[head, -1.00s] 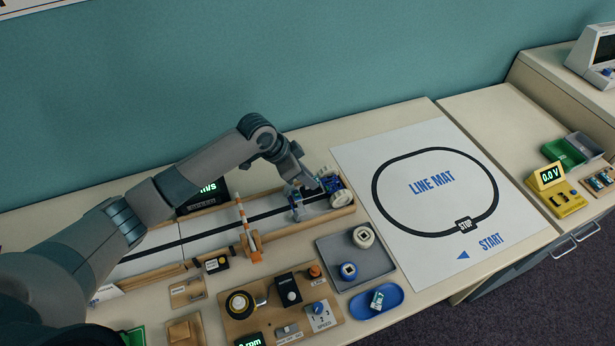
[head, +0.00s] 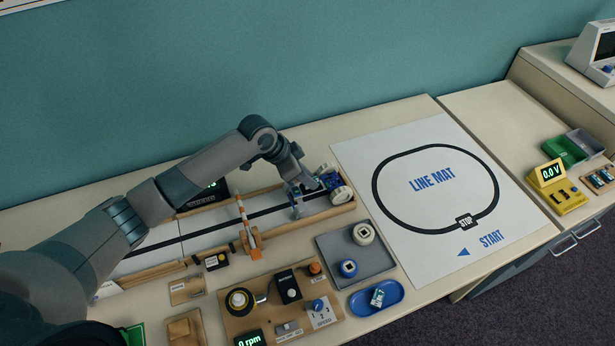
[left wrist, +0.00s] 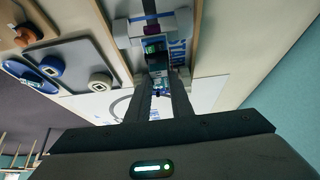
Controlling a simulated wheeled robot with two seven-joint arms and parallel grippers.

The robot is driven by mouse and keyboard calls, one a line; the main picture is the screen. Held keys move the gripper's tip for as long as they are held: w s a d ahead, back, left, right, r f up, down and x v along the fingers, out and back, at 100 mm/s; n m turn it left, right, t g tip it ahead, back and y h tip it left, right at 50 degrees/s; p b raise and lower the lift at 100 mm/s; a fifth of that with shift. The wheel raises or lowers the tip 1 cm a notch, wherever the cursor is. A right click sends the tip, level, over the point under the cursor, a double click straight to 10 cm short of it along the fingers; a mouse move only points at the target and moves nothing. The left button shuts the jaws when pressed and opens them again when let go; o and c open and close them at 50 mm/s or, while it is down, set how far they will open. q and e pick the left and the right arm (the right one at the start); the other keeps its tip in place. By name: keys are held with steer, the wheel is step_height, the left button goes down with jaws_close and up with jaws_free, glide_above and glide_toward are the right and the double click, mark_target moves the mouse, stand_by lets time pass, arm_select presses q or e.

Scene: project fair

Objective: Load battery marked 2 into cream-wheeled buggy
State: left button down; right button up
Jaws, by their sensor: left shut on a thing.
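The buggy (head: 336,187), with a blue body and cream wheels, stands at the right end of the wooden-sided track. My left gripper (head: 304,194) is low over the track, right at the buggy's left side. In the left wrist view its fingers (left wrist: 159,82) are closed on a small block with dark, green and blue parts, apparently a battery (left wrist: 154,52). Its number cannot be read, and whether it touches the buggy is hidden. Another battery (head: 377,297), pale and teal, lies in the blue oval dish (head: 397,290); its mark is too small to read. My right gripper is out of view.
An orange-and-white barrier (head: 244,222) stands across the track, left of my gripper. A grey tray (head: 377,268) holds a cream wheel (head: 363,234) and a blue wheel (head: 348,268). A wooden control board (head: 267,318) is in front. The line mat (head: 410,220) is clear.

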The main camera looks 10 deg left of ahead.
arm_select(q)
steer(key=shift+p, duration=0.6)
stand_by(0.7)
steer(key=shift+f, duration=0.35)
stand_by(0.9)
steer(key=shift+f+p, duration=0.3)
steer(key=shift+p, duration=0.35)
stand_by(1.6)
steer(key=c, duration=1.1)
jaws_free()
steer(key=shift+r+p, duration=2.9)
steer(key=shift+r, duration=0.15)
steer(key=shift+s+f, duration=0.1)
